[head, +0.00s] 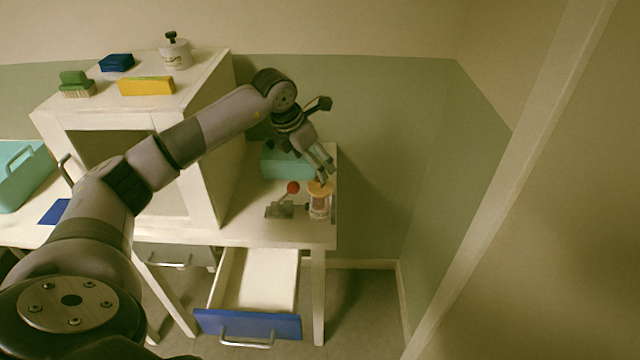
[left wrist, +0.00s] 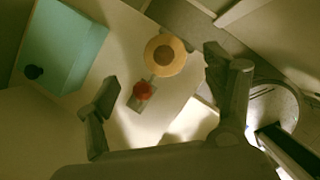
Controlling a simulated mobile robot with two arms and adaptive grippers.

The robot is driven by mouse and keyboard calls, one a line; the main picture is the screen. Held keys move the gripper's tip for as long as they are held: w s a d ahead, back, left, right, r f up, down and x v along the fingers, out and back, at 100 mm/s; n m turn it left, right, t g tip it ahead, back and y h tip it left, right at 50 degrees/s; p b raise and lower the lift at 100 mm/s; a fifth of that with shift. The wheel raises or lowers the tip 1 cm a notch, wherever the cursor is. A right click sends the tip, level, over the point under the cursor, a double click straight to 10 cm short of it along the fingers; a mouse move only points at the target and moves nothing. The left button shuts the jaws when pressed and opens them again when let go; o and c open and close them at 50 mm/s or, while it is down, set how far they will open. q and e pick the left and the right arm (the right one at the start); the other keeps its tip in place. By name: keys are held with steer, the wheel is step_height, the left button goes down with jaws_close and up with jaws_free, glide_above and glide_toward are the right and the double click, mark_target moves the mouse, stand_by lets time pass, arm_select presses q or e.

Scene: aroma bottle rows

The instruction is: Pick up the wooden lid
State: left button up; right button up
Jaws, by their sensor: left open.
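The round wooden lid (head: 320,187) sits on top of a clear jar (head: 319,207) near the right end of the white table. In the left wrist view the lid (left wrist: 165,54) shows from above as a tan disc with a darker centre. My left gripper (head: 325,173) is open, pointing down just above the lid in the head view. In the left wrist view its fingers (left wrist: 161,75) are spread, with the lid lying beyond the fingertips between their directions. Whether a finger touches the lid cannot be told. My right gripper is not in view.
A lever with a red ball (head: 293,187) stands just left of the jar. A teal box (head: 285,160) is behind. A white cabinet (head: 213,150) rises at the left, and an open blue-fronted drawer (head: 248,324) juts out below. The table's right edge is close to the jar.

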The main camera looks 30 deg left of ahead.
mark_target(315, 183)
arm_select(q)
steer(key=shift+x, duration=1.25)
steer(key=shift+d+f+p, duration=0.1)
steer(key=shift+f+p, duration=0.2)
steer(key=shift+p, duration=0.1)
steer(key=p+x, duration=0.1)
steer(key=x, duration=0.2)
steer(key=shift+d+f, duration=0.1)
steer(key=shift+f, duration=0.2)
steer(key=shift+w+f, duration=0.2)
steer(key=shift+f, duration=0.25)
steer(key=c, duration=1)
steer(key=shift+r, duration=0.15)
